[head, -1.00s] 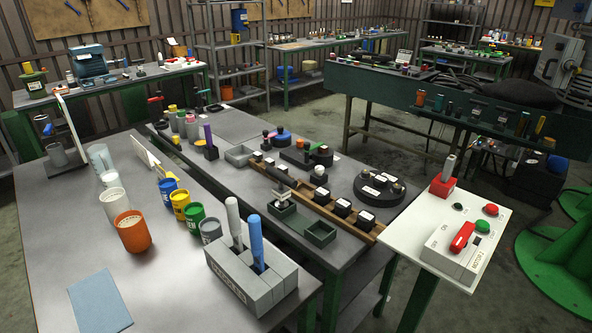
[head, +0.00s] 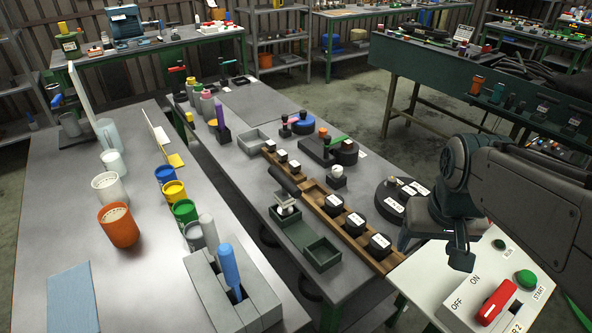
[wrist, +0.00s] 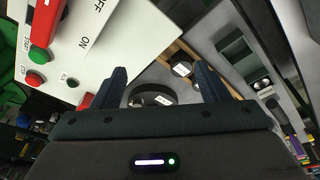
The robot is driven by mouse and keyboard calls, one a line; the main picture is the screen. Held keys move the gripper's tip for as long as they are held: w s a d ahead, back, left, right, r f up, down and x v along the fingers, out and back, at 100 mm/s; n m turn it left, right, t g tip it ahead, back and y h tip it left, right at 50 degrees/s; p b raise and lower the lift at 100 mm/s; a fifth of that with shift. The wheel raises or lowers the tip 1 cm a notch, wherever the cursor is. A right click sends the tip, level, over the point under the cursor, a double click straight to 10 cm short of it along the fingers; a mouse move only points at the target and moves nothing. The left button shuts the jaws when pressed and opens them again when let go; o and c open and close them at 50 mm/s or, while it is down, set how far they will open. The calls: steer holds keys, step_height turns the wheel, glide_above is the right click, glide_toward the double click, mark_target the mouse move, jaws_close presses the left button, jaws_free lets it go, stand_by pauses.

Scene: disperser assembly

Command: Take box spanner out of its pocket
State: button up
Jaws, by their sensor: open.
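A grey block with slots (head: 205,285) stands at the near end of the left bench. A blue-handled tool (head: 229,268) and a light-grey-handled tool (head: 208,232) stand upright in it. I cannot tell for sure which is the box spanner, and their lower ends are hidden in the slots. My gripper (head: 460,252) is at the right, over the edge of the white control panel, well apart from the block. In the wrist view my gripper (wrist: 158,88) is open, with nothing between its fingers. The block is not clear in the wrist view.
The white panel (head: 445,292) carries a red switch (head: 497,302) and a green button (head: 526,279). A wooden rack (head: 318,205) with black blocks and a dark green tray (head: 322,255) lie between panel and block. An orange cup (head: 119,225) and several cans stand left of the block.

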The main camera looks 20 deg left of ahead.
steer(key=w+a+r+n+p, duration=0.1)
steer(key=w+a+r+n, duration=0.25)
steer(key=w+a, duration=0.6)
steer(key=n+g+p, duration=0.2)
steer(key=n, duration=0.1)
glide_above(285, 194)
steer(key=f, duration=0.2)
steer(key=shift+w+f, duration=0.35)
steer(key=shift+f, duration=0.05)
steer(key=shift+n, duration=0.25)
step_height(285, 194, down, 8)
steer(key=shift+a+r, duration=0.1)
steer(key=shift+f+p, duration=0.9)
steer(key=shift+f, duration=2.05)
steer(key=shift+a, duration=0.1)
steer(key=c, duration=1.4)
